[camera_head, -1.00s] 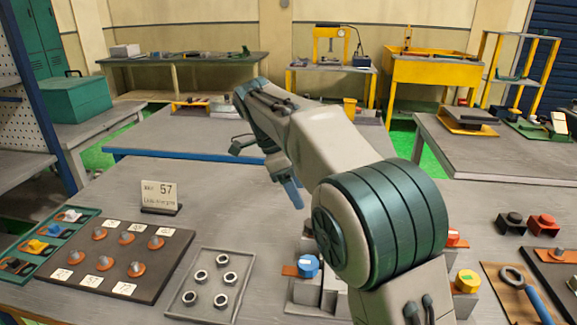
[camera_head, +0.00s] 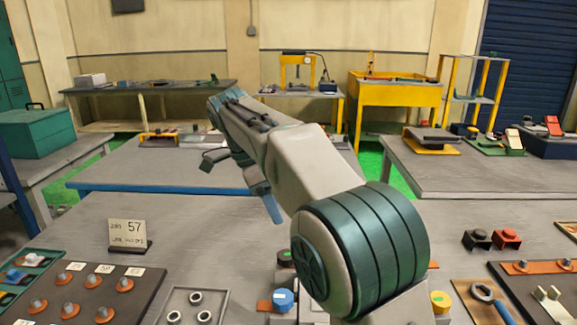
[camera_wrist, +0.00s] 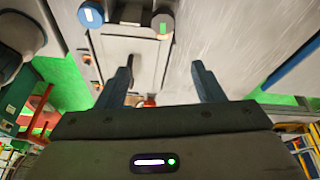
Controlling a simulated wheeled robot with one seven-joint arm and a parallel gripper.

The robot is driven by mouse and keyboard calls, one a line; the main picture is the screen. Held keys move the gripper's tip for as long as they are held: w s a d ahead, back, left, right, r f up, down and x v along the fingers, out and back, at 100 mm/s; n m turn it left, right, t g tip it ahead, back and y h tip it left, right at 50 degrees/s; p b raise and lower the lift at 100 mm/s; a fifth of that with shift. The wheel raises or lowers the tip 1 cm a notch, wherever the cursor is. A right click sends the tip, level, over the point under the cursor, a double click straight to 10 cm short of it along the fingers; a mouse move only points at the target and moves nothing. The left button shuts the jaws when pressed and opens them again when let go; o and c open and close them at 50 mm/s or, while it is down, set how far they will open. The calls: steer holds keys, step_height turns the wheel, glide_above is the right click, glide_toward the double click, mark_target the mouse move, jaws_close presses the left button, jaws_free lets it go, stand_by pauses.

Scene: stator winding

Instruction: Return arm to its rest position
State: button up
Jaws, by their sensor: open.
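My arm rises from the front right of the workbench and reaches up and to the left in the head view. My gripper (camera_head: 232,178) is at its far end, held above the bench with its fingers pointing down. In the wrist view my gripper (camera_wrist: 163,88) shows two dark blue-grey fingers spread well apart. Nothing is between them, so it is open and empty. The view past the fingers shows a grey block-like fixture with round blue and grey caps, out of contact with the fingers.
On the near workbench (camera_head: 190,225) are a sign marked 57 (camera_head: 128,234), a dark board of copper-coloured parts (camera_head: 90,287), a tray of nuts (camera_head: 190,306), a blue-capped part (camera_head: 283,300) and a ring wrench (camera_head: 490,296). Black and red blocks (camera_head: 492,239) stand at right.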

steer(key=s+d+f+n+y+p, duration=0.1)
steer(key=s+d+n, duration=0.2)
steer(key=d, duration=0.4)
steer(key=s+d+n+y+p, duration=0.1)
steer(key=s+d+n, duration=0.3)
steer(key=d, duration=0.3)
steer(key=s+d+f+n+t+y, duration=0.1)
steer(key=s+d+f+n, duration=0.3)
steer(key=s, duration=0.3)
steer(key=s+d+f+n+t+y+p, duration=0.1)
steer(key=s+d+f+n, duration=0.2)
steer(key=s+d+f, duration=0.2)
steer(key=s, duration=0.3)
steer(key=shift+s+f+n, duration=0.15)
steer(key=shift+f+n, duration=0.1)
steer(key=shift+n, duration=0.15)
